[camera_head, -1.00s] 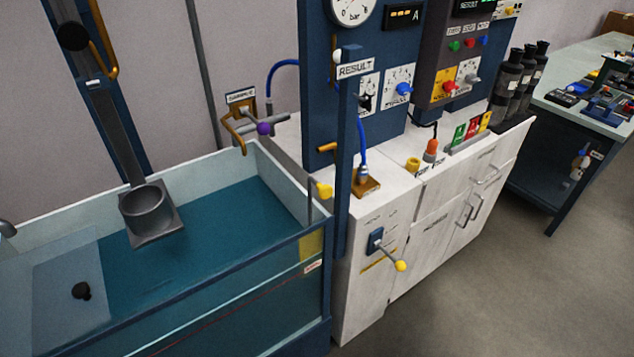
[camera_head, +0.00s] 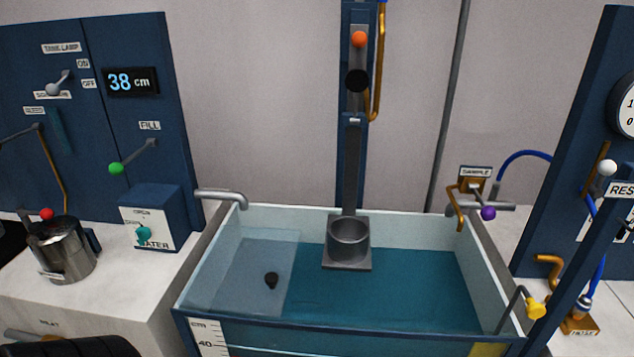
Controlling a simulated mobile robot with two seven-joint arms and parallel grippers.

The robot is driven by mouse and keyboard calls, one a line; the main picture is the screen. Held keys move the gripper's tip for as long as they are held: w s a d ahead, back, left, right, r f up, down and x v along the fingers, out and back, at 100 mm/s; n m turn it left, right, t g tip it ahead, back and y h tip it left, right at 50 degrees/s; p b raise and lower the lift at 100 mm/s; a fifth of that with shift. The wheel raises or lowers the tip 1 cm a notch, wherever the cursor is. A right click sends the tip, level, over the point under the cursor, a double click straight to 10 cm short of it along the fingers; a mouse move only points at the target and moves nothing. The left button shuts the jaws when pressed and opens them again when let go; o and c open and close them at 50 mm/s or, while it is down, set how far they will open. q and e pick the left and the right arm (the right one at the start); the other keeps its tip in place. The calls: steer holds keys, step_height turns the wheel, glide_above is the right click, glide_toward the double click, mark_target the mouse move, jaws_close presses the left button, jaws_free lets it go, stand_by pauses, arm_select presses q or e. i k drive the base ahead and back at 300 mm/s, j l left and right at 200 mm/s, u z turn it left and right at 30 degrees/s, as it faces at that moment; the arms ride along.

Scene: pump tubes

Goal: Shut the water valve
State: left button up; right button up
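The water valve is a blue box with a white front panel marked WATER (camera_head: 160,232), standing on the white counter left of the tank. A teal knob (camera_head: 143,233) sits on that panel. The panel's smaller lettering is too blurred to read, so I cannot tell the knob's setting. A grey spout (camera_head: 222,197) reaches over the tank's left rim, and no stream shows below it. Neither of my grippers is in view.
The glass-walled tank (camera_head: 207,322) holds blue-green water. A FILL lever with a green ball (camera_head: 116,168) is above the valve, beside a 38 cm display (camera_head: 130,82). A metal pot (camera_head: 62,252) stands left of the valve. A dark ribbed shape (camera_head: 80,347) fills the bottom left corner.

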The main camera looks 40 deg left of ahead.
mark_target(143, 232)
steer(key=u, duration=2.3)
